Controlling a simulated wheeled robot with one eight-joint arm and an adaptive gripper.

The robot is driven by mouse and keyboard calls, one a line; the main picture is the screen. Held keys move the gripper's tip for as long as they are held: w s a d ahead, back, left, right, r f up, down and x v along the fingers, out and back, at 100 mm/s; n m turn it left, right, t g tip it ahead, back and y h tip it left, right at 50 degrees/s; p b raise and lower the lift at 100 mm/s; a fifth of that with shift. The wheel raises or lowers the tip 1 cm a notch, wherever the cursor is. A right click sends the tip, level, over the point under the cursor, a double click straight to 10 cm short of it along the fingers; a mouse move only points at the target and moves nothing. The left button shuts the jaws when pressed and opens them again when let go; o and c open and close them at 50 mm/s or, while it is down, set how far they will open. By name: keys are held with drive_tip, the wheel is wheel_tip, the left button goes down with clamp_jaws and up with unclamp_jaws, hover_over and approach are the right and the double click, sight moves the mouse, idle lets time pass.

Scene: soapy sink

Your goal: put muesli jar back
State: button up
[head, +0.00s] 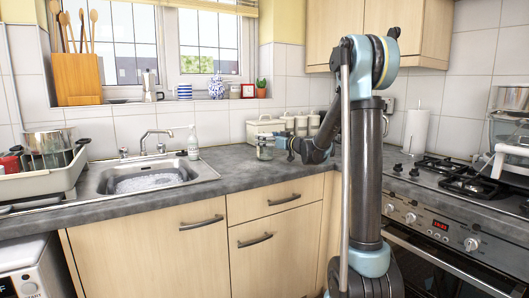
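A small clear glass jar with a pale lid (265,148), which looks like the muesli jar, is over the grey worktop at the back, right of the sink. Its contents are too small to make out. My gripper (281,144) is close to the right side of the jar, at about the same height. The fingers are tiny and partly hidden here, so I cannot tell whether they touch the jar or are closed on it. I also cannot tell whether the jar rests on the worktop or hangs just above it.
A cream bin (259,126) and several canisters (301,125) stand behind the jar by the wall. The soapy sink (207,169) and soap bottle (193,143) are left. A gas hob (435,169) and paper towel roll (415,132) are right. The front worktop (245,183) is clear.

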drive_tip(key=shift+x, duration=0.8)
drive_tip(key=c, duration=1.9)
drive_tip(key=shift+o, duration=0.2)
drive_tip(key=shift+r, duration=5)
